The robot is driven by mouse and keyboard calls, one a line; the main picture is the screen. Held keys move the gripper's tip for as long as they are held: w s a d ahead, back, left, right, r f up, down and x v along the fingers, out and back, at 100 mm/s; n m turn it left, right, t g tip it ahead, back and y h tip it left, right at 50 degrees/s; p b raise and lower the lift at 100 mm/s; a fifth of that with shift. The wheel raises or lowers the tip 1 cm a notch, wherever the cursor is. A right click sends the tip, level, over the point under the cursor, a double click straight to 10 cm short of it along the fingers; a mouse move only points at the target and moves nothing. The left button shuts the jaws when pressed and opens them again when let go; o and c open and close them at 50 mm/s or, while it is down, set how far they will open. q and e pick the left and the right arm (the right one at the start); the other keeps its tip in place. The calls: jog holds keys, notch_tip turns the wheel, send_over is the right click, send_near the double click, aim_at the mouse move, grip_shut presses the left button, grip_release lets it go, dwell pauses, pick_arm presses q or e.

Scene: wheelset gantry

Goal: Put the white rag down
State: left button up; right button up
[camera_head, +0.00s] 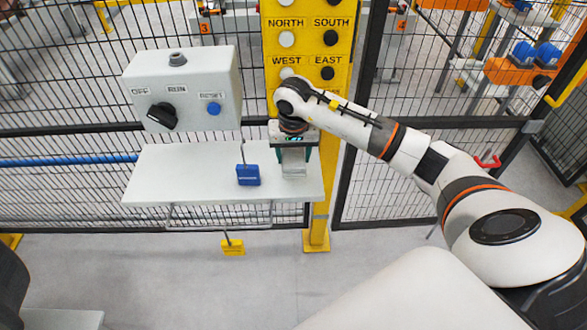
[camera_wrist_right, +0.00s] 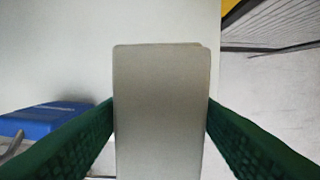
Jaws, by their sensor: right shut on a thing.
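The white rag (camera_wrist_right: 161,112) looks like a flat, pale grey folded rectangle in the right wrist view, upright between the green fingers. In the head view the rag (camera_head: 294,165) shows small below my right gripper (camera_head: 294,158), over the right part of the white shelf (camera_head: 185,185). My right gripper is shut on it. Whether the rag's lower edge touches the shelf cannot be told. My left gripper is not in view.
A blue padlock (camera_head: 248,175) is left of the rag; it also shows in the wrist view (camera_wrist_right: 48,120). A control box (camera_head: 185,90) stands behind the shelf's left part. A yellow post (camera_head: 318,215) is close behind the gripper. A yellow padlock (camera_head: 233,247) hangs below. The shelf's left part is clear.

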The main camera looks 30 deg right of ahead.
notch_tip(320, 180, down, 5)
jog(key=shift+f+p, duration=0.2)
jog(key=shift+p, duration=0.15)
jog(key=o, duration=1)
jog(key=shift+f, duration=0.1)
